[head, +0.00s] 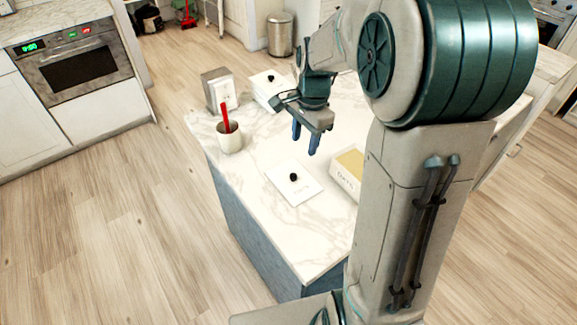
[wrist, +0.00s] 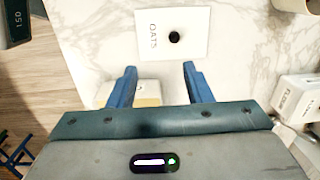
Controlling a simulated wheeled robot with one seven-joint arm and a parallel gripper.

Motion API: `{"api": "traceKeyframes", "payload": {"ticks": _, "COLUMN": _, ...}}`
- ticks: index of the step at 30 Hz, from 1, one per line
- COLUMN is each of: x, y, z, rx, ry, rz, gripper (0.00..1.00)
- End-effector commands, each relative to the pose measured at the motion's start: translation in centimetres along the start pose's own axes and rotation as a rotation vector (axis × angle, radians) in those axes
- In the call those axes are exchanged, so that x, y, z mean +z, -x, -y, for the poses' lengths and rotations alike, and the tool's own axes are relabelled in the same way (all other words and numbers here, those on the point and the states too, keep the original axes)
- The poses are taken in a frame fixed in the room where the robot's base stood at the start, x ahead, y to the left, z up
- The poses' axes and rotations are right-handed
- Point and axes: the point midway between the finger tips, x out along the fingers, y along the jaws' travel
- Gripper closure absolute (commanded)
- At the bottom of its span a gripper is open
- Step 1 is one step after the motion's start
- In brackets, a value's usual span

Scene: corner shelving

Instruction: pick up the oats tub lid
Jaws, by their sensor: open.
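The oats tub lid is a flat white square (head: 293,184) with a black knob, lying on the marble counter. In the wrist view the lid (wrist: 150,20) is at the top, marked OATS, beyond my fingertips. The oats tub (head: 340,175) is a white open box with yellowish contents, right of the lid in the head view and partly hidden by my arm. In the wrist view the tub (wrist: 147,89) shows partly between my fingers. My gripper (head: 305,145) is open and empty above the counter, its blue fingers apart from the lid; it also shows in the wrist view (wrist: 160,68).
A cream cup (head: 230,139) with a red utensil stands at the counter's left edge. Behind it is a grey and white box (head: 219,91). A white tub with a black-knobbed lid (head: 268,87) stands near the back. Bare counter surrounds the oats lid.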

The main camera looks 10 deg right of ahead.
Motion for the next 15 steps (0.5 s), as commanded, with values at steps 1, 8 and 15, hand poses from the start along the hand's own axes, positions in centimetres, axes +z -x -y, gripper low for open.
{"api": "traceKeyframes", "payload": {"ticks": 1, "x": -0.6, "y": -0.5, "z": 0.7, "rx": 0.009, "ry": -0.053, "rz": 0.013, "gripper": 0.55}}
{"api": "traceKeyframes", "payload": {"ticks": 8, "x": -1.8, "y": -1.9, "z": 2.3, "rx": 0.026, "ry": -0.206, "rz": 0.043, "gripper": 0.55}}
{"api": "traceKeyframes", "payload": {"ticks": 15, "x": -1.7, "y": -5.5, "z": 2.4, "rx": 0.032, "ry": -0.223, "rz": 0.048, "gripper": 0.55}}
